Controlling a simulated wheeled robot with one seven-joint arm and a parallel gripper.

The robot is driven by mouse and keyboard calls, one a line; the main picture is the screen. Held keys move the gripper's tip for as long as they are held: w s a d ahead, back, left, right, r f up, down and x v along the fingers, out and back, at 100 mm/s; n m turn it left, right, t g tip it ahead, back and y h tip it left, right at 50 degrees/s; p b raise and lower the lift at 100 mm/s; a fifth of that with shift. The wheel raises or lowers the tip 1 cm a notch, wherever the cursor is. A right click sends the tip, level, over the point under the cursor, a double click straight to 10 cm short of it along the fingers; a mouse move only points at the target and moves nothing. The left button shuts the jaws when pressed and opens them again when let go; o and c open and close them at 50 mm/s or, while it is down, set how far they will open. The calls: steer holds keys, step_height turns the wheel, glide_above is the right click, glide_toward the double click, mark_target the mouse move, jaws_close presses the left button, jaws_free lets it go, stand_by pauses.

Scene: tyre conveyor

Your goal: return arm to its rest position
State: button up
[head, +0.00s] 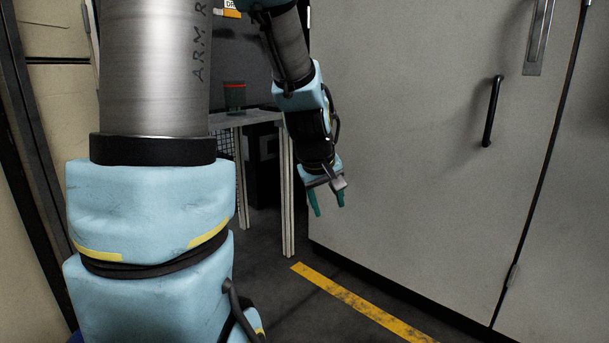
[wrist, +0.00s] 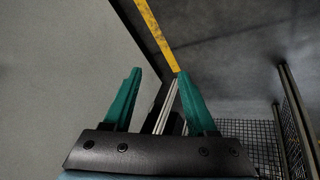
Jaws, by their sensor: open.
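My gripper (head: 327,202) hangs in the air in front of the light grey cabinet, its two teal fingers pointing down. In the wrist view my gripper (wrist: 160,100) shows its fingers spread apart with nothing between them. My arm is bent, with its thick grey and light blue links filling the left of the head view.
The grey cabinet (head: 410,130) with a black handle (head: 492,111) stands on the right. A table (head: 247,118) with a dark container with a red band (head: 235,97) stands behind my arm. A yellow floor stripe (head: 360,303) crosses the dark floor; floor below my gripper is clear.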

steer(key=s+a+f+m+g+y, duration=0.25)
steer(key=s+a+f+m, duration=0.2)
steer(key=s+a, duration=0.65)
steer(key=w+p+v, duration=0.3)
steer(key=p+v, duration=1.3)
steer(key=p, duration=0.1)
steer(key=w+r+p+v, duration=0.1)
steer(key=w+p+v, duration=0.2)
steer(key=p+v, duration=1.3)
steer(key=shift+w+a+r+g+p, duration=0.35)
steer(key=shift+a+r+p, duration=0.1)
steer(key=shift+a, duration=0.1)
